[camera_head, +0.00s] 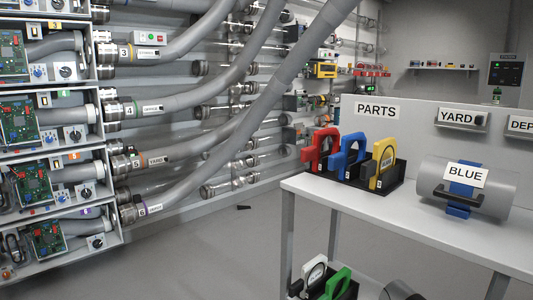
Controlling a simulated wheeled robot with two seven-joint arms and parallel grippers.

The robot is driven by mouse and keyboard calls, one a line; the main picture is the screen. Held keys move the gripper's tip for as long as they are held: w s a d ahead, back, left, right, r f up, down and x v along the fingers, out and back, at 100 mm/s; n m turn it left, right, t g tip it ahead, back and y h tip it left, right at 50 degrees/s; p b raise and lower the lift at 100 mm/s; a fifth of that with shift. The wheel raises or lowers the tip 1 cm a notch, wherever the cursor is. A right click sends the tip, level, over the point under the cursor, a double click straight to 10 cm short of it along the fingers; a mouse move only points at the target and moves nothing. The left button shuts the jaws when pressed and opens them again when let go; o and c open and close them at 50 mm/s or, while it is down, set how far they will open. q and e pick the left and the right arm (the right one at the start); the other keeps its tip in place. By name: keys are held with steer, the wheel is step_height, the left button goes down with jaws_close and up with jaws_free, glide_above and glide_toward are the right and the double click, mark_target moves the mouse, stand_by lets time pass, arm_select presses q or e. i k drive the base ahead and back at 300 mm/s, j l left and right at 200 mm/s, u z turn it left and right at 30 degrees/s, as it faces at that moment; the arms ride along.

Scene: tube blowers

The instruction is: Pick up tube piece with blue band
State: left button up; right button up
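The tube piece with the blue band (497,192) is a grey cylinder lying on its side on the white table at the right. Its blue band (459,209) wraps the middle, under a white label reading BLUE (465,175). A dark handle (452,197) crosses its front. The tube's lower left end faces partly toward me. Neither of my grippers shows in the head view, so their state is hidden.
Red (320,148), blue (347,155) and yellow (382,163) handled pieces stand in a black holder left of the tube. The white tabletop (405,212) between is clear. Green and white pieces sit on a lower shelf. Racks with large hoses fill the left; grey floor lies between.

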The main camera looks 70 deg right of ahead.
mark_target(466, 187)
steer(key=z, duration=3.3)
